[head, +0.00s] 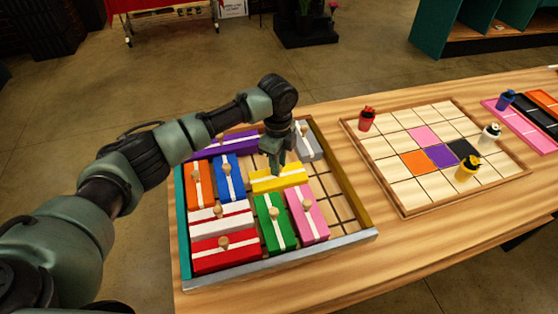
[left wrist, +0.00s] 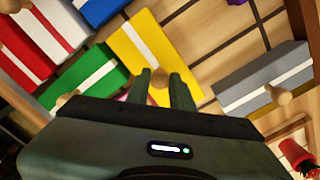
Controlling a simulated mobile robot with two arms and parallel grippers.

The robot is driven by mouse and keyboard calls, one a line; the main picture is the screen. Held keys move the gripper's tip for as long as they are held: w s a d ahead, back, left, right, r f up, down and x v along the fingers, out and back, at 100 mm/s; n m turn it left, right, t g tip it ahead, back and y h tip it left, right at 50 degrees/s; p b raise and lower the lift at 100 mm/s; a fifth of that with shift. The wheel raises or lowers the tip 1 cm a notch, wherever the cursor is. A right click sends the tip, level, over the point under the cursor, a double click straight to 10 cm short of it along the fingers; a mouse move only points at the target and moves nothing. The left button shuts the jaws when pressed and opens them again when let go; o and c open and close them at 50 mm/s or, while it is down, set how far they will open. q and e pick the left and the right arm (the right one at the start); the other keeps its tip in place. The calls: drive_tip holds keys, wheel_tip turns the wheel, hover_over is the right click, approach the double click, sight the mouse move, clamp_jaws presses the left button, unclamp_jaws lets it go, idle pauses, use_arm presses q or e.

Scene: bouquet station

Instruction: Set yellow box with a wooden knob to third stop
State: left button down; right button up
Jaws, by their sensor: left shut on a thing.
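The yellow box (head: 291,183) with a white stripe lies in the tray, right of the blue box and behind the green and pink boxes. My left gripper (head: 277,168) comes down over it from above. In the left wrist view the yellow box (left wrist: 138,52) lies beyond my left gripper (left wrist: 160,88), whose fingers stand on either side of its round wooden knob (left wrist: 160,80). The gripper is shut on that knob. In the head view the gripper hides the knob. My right gripper is in neither view.
The grey box (head: 309,145) stands at the back right of the tray. The green box (head: 271,228) and pink box (head: 309,221) are in front of the yellow one. Bare grid cells (head: 334,190) lie to its right, up to the tray's right wall (head: 346,178).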

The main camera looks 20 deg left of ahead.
use_arm(q)
drive_tip(key=shift+s+a+r, duration=0.15)
drive_tip(key=shift+a, duration=0.1)
drive_tip(key=c, duration=1.2)
unclamp_jaws()
drive_tip(key=shift+c, duration=0.2)
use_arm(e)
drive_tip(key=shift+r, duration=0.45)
use_arm(q)
wheel_tip(320, 180, up, 8)
drive_tip(key=shift+f+b, duration=0.2)
drive_tip(key=shift+b, duration=0.7)
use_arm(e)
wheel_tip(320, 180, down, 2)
use_arm(q)
drive_tip(key=shift+f, duration=0.1)
